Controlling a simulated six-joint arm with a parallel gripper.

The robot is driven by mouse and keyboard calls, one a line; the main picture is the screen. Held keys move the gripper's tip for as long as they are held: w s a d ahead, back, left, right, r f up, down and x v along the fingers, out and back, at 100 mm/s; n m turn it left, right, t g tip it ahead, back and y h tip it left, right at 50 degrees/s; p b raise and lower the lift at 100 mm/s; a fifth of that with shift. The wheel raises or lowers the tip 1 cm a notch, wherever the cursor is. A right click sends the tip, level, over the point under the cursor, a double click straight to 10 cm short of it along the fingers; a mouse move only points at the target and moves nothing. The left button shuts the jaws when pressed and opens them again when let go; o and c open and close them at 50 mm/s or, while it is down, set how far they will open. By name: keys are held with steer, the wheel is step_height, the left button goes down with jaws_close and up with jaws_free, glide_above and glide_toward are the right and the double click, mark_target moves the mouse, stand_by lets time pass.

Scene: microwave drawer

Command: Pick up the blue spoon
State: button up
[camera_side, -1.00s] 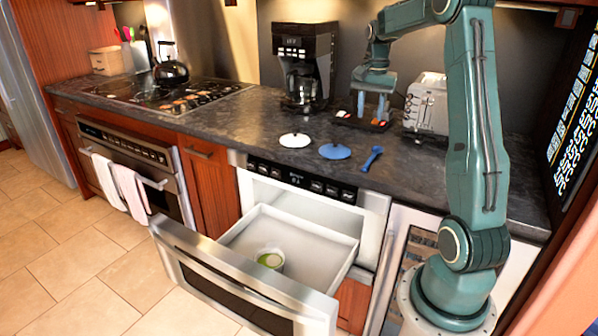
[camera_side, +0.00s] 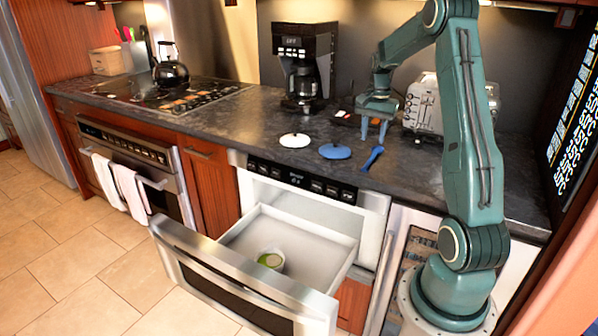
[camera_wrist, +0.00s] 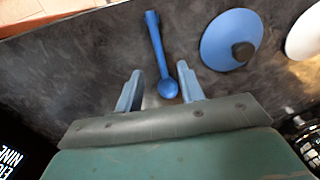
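The blue spoon (camera_side: 372,158) lies on the dark countertop, to the right of a blue lid. In the wrist view the spoon (camera_wrist: 158,45) has its bowl nearest my gripper, between the lines of the two fingers, and its handle points away. My gripper (camera_side: 375,130) is just behind the spoon in the side view, pointing down. In the wrist view my gripper (camera_wrist: 160,88) is open, with its fingers spread apart and nothing held. How high the fingertips are above the counter is hard to tell.
The blue lid (camera_side: 335,151) with a dark knob and a white lid (camera_side: 295,140) lie left of the spoon. A coffee maker (camera_side: 304,65) and a toaster (camera_side: 422,105) stand behind. The open drawer (camera_side: 302,236) below holds a bowl with green contents (camera_side: 271,259).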

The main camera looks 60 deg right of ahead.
mark_target(370, 159)
steer(key=shift+f, duration=1.1)
steer(key=shift+f, duration=0.1)
steer(key=shift+s+f, duration=0.1)
steer(key=shift+f, duration=2.35)
steer(key=shift+c, duration=0.2)
jaws_close()
